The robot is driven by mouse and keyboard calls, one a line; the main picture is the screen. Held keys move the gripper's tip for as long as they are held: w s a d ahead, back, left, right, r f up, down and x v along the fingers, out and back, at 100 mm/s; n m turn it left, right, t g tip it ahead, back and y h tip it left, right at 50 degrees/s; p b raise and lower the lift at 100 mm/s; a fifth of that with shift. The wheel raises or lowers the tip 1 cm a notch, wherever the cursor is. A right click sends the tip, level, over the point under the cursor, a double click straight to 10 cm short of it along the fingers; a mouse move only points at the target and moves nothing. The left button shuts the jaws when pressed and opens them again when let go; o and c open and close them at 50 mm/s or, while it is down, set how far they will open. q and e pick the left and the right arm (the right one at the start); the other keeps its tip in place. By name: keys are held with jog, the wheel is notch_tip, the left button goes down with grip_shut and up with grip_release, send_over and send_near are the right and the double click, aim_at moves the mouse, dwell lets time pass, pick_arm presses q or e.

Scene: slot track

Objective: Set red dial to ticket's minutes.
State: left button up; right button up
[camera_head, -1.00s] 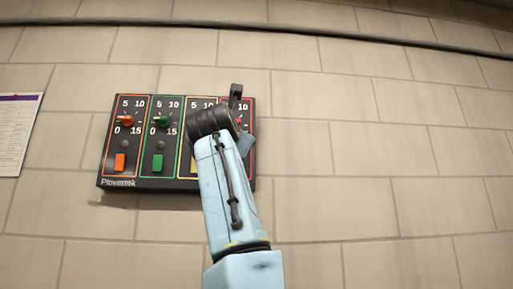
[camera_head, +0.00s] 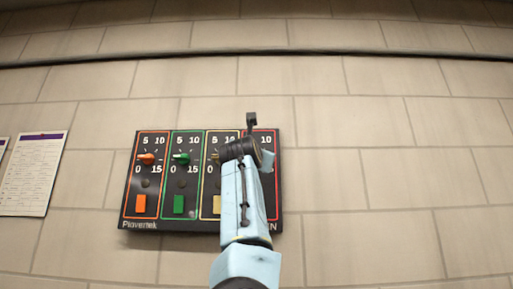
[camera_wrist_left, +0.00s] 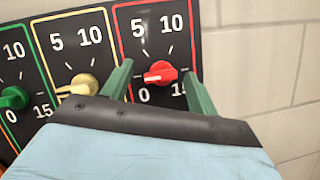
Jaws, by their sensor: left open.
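The red dial (camera_wrist_left: 162,73) sits in the red-outlined column, with 5 and 10 above it and 0 at its lower left. Its white mark points left, near the 0 end. My left gripper (camera_wrist_left: 157,77) is open, with one green finger on each side of the red dial; contact cannot be told. In the head view my left arm covers the red dial. A printed sheet (camera_head: 33,175), possibly the ticket, hangs on the wall at left; its text is too small to read.
The black panel (camera_head: 128,225) also has an orange dial (camera_head: 147,158), a green dial (camera_head: 181,158) and a yellow dial (camera_wrist_left: 78,86), with coloured buttons below. Another sheet's edge (camera_head: 3,146) shows at far left. The tiled wall right of the panel is clear.

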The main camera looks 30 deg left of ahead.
pick_arm(q)
jog(key=shift+w+a+r, duration=0.1)
jog(key=shift+w+a, duration=0.1)
jog(key=shift+w, duration=0.35)
jog(key=shift+s, duration=0.1)
jog(key=c, duration=0.9)
jog(key=shift+c, duration=0.2)
dwell(0.3)
jog(key=o, duration=0.9)
jog(key=shift+o, duration=0.2)
